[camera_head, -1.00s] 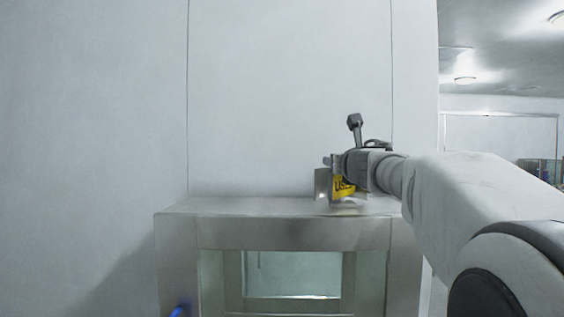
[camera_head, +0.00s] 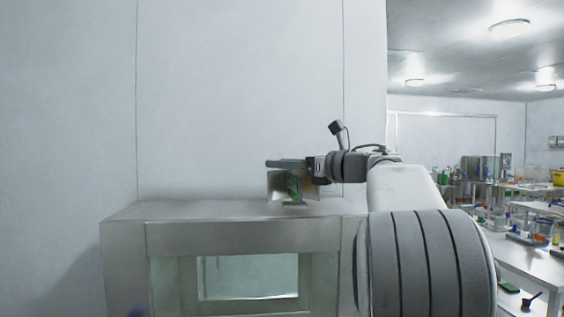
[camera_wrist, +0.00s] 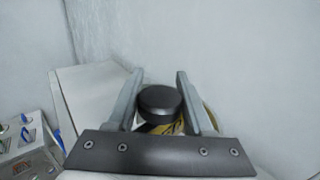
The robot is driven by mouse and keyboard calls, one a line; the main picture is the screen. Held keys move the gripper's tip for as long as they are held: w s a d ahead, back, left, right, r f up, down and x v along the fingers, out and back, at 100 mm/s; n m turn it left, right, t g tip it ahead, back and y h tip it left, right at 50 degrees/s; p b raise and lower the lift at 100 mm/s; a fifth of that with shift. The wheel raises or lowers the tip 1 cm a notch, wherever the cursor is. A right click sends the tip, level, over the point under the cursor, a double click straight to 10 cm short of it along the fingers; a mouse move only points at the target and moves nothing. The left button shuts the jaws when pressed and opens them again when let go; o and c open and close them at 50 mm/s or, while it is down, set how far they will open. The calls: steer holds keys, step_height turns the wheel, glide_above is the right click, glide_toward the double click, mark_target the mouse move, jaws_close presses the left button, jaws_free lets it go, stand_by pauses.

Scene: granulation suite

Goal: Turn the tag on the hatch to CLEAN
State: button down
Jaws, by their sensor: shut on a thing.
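The hatch (camera_head: 240,235) is a grey metal box with a glass window, standing against the pale wall. The tag (camera_head: 279,187), a small metal flip sign, stands on its top. A green patch shows on the tag's right part in the head view; its lettering is not readable. My gripper (camera_head: 283,163) reaches in from the right at the tag's top. In the wrist view, my gripper (camera_wrist: 160,76) is shut on the tag's round black knob (camera_wrist: 160,99), one finger on each side. A yellow and black face shows partly below the knob, mostly hidden.
The wall (camera_head: 240,100) rises close behind the hatch. The hatch top is bare left of the tag. Benches (camera_head: 535,262) with bottles and other items stand in the room at right. Equipment with blue buttons (camera_wrist: 25,135) shows at the wrist view's left.

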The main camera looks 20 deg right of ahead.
steer(key=shift+s+a+n+g+y, duration=0.1)
steer(key=shift+a+n+g+y, duration=0.05)
steer(key=shift+n+g+y, duration=0.65)
steer(key=shift+c, duration=1.4)
jaws_free()
steer(key=b+v, duration=0.1)
steer(key=v, duration=1.6)
steer(key=shift+f+b, duration=0.3)
steer(key=shift+b, duration=0.1)
steer(key=shift+s, duration=0.1)
